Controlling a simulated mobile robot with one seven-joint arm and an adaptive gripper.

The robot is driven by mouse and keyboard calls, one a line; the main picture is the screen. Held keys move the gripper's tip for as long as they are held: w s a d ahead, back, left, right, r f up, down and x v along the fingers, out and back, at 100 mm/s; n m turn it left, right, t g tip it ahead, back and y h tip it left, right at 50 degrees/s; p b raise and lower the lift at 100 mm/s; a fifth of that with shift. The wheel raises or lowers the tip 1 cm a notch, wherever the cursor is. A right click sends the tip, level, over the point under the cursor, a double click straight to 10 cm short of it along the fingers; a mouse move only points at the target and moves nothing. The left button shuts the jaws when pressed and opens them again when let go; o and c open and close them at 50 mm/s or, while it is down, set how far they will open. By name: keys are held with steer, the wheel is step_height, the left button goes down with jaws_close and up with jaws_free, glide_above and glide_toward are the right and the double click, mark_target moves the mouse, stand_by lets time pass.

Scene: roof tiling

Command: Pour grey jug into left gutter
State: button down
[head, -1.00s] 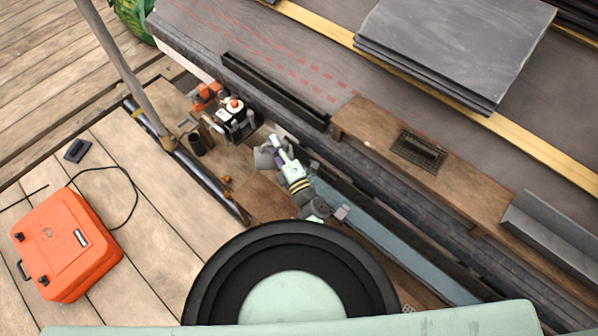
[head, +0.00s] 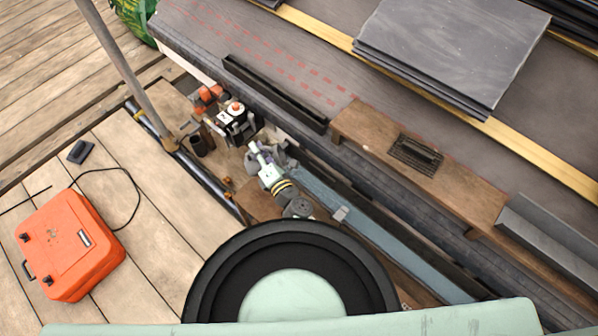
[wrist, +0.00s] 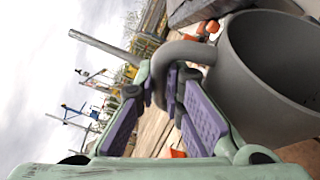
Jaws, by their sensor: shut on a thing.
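The grey jug (wrist: 236,105) fills the right of the wrist view, with its wide dark mouth showing. My gripper (wrist: 168,88) is shut on the jug's looped handle (wrist: 190,50). In the head view my gripper (head: 258,152) is left of the jug (head: 284,158), which is small and partly hidden by the arm. The jug is beside the upper-left end of a long gutter (head: 400,245) with a blue-grey bed. I cannot tell its exact tilt, its contents, or whether it touches the gutter.
A black-and-white device (head: 236,120) with an orange cap and a dark cup (head: 201,142) stand close left of the jug. A wooden plank (head: 375,148) and a dark channel (head: 275,92) lie on the roof. An orange case (head: 68,245) sits on the deck.

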steer(key=shift+s+a+r+n+g+p, duration=0.1)
steer(key=shift+a+r+n+g+p, duration=0.3)
steer(key=shift+a+n+p, duration=0.55)
steer(key=shift+a+f+n+h+p, duration=0.15)
steer(key=shift+n+h+p, duration=0.25)
steer(key=shift+n+p, duration=0.2)
steer(key=shift+a+f+n+g, duration=0.2)
steer(key=shift+f+n+g, duration=0.1)
steer(key=shift+n, duration=0.05)
steer(key=shift+s+a+f+n+h+b, duration=0.1)
steer(key=shift+a+f+n+h+b, duration=0.15)
steer(key=shift+a+n+h, duration=0.35)
steer(key=a+f+n+g+h, duration=0.1)
steer(key=a+f+n+h, duration=0.2)
steer(key=f+n, duration=0.2)
steer(key=shift+a+f, duration=0.15)
steer(key=shift+a, duration=0.2)
steer(key=shift+n, duration=0.3)
steer(key=shift+a+g+h, duration=0.1)
steer(key=shift+g+h, duration=0.2)
